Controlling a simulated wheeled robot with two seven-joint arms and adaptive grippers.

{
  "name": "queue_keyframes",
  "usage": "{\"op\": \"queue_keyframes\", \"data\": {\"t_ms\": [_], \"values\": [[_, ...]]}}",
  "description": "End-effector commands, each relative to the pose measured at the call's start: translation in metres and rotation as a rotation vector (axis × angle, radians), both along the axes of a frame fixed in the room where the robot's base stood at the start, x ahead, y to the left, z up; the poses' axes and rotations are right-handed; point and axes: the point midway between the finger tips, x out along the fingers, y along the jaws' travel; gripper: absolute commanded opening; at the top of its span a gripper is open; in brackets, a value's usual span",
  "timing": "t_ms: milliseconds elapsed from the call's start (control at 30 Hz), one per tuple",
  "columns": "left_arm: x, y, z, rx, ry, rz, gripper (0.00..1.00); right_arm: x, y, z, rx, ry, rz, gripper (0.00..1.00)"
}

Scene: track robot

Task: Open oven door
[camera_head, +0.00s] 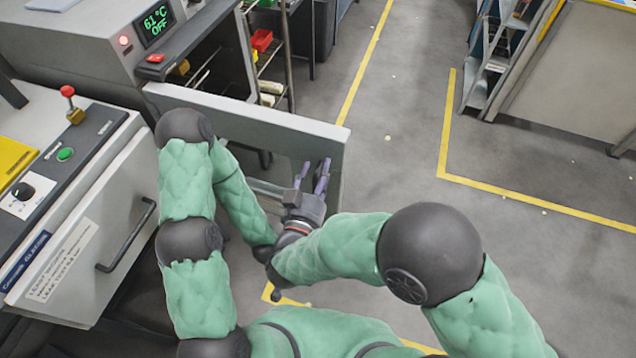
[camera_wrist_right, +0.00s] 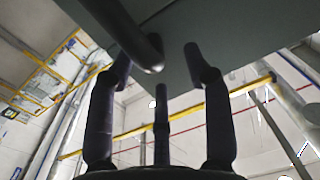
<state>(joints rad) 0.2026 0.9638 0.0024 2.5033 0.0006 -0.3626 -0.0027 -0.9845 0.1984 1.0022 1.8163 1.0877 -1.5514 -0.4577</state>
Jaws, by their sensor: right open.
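The oven (camera_head: 95,45) stands at the upper left, with a green display reading 61 °C OFF. Its grey door (camera_head: 245,118) stands open, swung out from the oven front toward the aisle. My right gripper (camera_head: 313,174) is open at the door's near face, close to its free end. In the right wrist view, the door panel (camera_wrist_right: 215,35) fills the top. A dark bar, seemingly the door handle (camera_wrist_right: 140,42), reaches down near the spread fingers (camera_wrist_right: 160,90); I cannot tell whether they touch it. My left arm bends down behind the right forearm, and its gripper is hidden.
A second cabinet with a handled front (camera_head: 95,235) and control panel stands at the left. A stepladder (camera_head: 490,65) stands beyond.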

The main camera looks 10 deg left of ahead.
Motion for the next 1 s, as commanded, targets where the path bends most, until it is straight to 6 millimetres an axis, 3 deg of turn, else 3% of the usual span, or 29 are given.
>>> {"op": "queue_keyframes", "data": {"t_ms": [100,300,867,1000], "values": [[0.0,0.0,0.0,0.0,0.0,0.0,0.4,0.0,0.0,0.018,0.003,-0.002,0.001,0.51],[0.0,0.0,0.0,0.0,0.0,0.0,0.4,0.0,0.0,0.031,0.001,0.0,0.0,0.51],[0.0,0.0,0.0,0.0,0.0,0.0,0.4,0.0,-0.001,0.032,0.0,0.001,-0.001,0.51],[0.0,0.0,0.008,0.0,0.0,0.0,0.4,-0.004,-0.013,0.024,0.012,0.024,-0.03,0.51]]}}
